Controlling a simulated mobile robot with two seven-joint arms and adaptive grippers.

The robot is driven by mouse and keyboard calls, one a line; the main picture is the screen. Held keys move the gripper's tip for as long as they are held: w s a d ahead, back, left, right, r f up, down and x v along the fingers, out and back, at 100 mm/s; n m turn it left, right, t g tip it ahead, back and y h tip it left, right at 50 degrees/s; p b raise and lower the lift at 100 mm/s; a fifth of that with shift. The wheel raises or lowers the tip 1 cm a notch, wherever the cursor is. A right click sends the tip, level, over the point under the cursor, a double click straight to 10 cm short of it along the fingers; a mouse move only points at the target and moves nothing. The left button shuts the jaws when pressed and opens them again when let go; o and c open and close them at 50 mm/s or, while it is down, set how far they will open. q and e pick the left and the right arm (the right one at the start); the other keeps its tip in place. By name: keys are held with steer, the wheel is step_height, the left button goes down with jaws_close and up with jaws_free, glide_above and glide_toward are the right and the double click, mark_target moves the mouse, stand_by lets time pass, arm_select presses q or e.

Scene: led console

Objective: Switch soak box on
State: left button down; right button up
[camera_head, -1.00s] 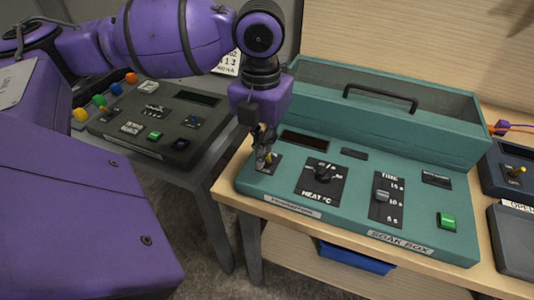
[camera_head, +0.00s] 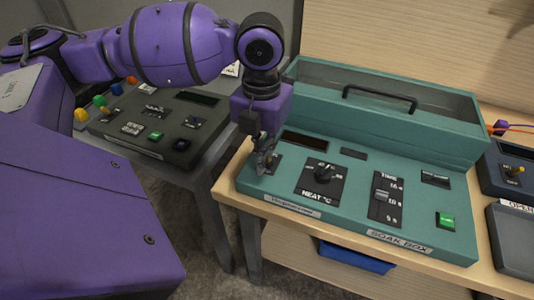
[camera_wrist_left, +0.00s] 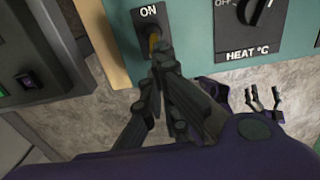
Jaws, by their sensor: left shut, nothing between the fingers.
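The teal soak box (camera_head: 410,222) stands on the wooden table, with its name on the front right label. Its switch plate (camera_head: 276,158) is at the left end of the panel. My left gripper (camera_head: 266,166) is shut and empty. Its fingertips (camera_wrist_left: 163,60) are at the near side of the lever and cover part of it. I cannot tell whether they touch it, or which way it is thrown.
A heat knob (camera_head: 323,174), a time slider (camera_head: 383,198) and a lit green button (camera_head: 446,220) are right of the switch. A handle (camera_head: 380,96) rises behind. A dark console (camera_head: 150,125) stands left, across a gap. Another dark device (camera_head: 508,172) stands right.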

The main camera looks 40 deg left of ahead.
arm_select(q)
steer(key=shift+w, duration=0.25)
steer(key=shift+w+a, duration=0.25)
steer(key=shift+w, duration=0.7)
arm_select(e)
steer(key=shift+w+r, duration=0.15)
steer(key=shift+r, duration=0.05)
arm_select(q)
steer(key=shift+w, duration=0.1)
steer(key=shift+w+a, duration=0.15)
steer(key=shift+w, duration=0.35)
steer(key=shift+w+a, duration=0.15)
steer(key=shift+w, duration=0.35)
arm_select(e)
steer(key=shift+r, duration=0.1)
arm_select(q)
step_height(320, 180, up, 7)
steer(key=p, duration=0.5)
steer(key=shift+s+p, duration=0.3)
steer(key=shift+s, duration=0.05)
arm_select(e)
steer(key=w+r+t, duration=0.1)
steer(key=w+r, duration=0.5)
steer(key=r, duration=0.3)
steer(key=shift+w+t, duration=0.15)
steer(key=shift+t, duration=0.25)
arm_select(q)
steer(key=shift+d, duration=0.1)
arm_select(e)
steer(key=shift+f, duration=0.1)
